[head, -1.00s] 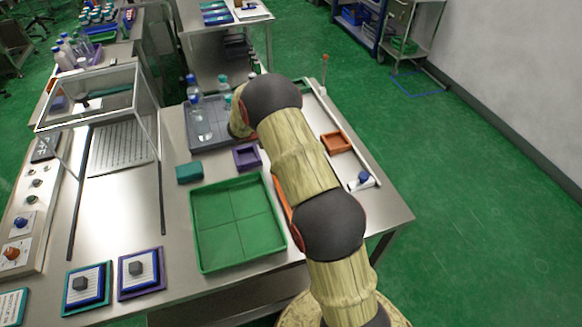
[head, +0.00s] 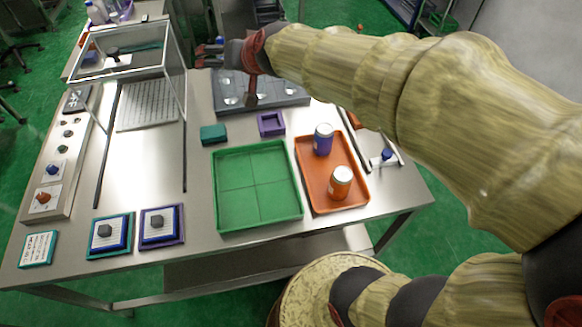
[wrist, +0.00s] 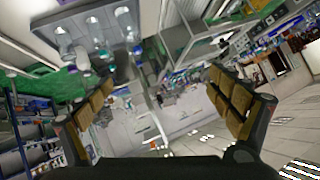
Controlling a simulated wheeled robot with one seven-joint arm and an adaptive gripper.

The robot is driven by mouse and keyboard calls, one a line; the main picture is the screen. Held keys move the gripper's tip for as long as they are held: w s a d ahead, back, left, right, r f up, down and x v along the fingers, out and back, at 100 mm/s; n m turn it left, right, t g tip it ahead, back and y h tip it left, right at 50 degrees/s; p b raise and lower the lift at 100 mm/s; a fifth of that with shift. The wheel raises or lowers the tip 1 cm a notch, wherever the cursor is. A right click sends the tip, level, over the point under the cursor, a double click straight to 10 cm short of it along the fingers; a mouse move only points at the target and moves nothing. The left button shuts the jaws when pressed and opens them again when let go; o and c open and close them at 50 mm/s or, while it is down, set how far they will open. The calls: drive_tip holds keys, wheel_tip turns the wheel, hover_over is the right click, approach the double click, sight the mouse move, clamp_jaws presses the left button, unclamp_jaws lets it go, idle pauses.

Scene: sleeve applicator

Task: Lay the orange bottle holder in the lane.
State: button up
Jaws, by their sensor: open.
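The orange bottle holder (head: 354,120) is mostly hidden behind my arm in the head view; only a sliver shows at the right of the table, above the orange tray. What looks like the lane (head: 145,155) is the bare strip between two dark rails at the left, with a ribbed pale plate (head: 147,113) at its far end under a clear frame. My gripper (wrist: 160,105) is open in the wrist view, with nothing between its fingers. In the head view my arm's end is raised near the grey tray at the back, left of the holder and apart from it.
An orange tray (head: 308,190) holds a purple bottle (head: 323,140) and an orange bottle (head: 341,183). A green tray (head: 257,222), purple holder (head: 271,123) and teal block (head: 213,134) stand between it and the lane. The clear frame (head: 186,75) rises over the lane's far part.

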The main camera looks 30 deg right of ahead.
drive_tip(key=s+f+n+g, duration=0.2)
drive_tip(key=s+f+g, duration=0.1)
drive_tip(key=s, duration=1.1)
drive_tip(key=s+f+n+g+h, duration=0.1)
drive_tip(key=s+f, duration=0.4)
drive_tip(key=s, duration=0.9)
drive_tip(key=shift+s+f+n+g, duration=0.35)
drive_tip(key=shift+n+g, duration=0.25)
drive_tip(key=shift+g, duration=0.3)
drive_tip(key=shift+o, duration=1.1)
drive_tip(key=shift+w+a, duration=0.1)
drive_tip(key=shift+c, duration=1.2)
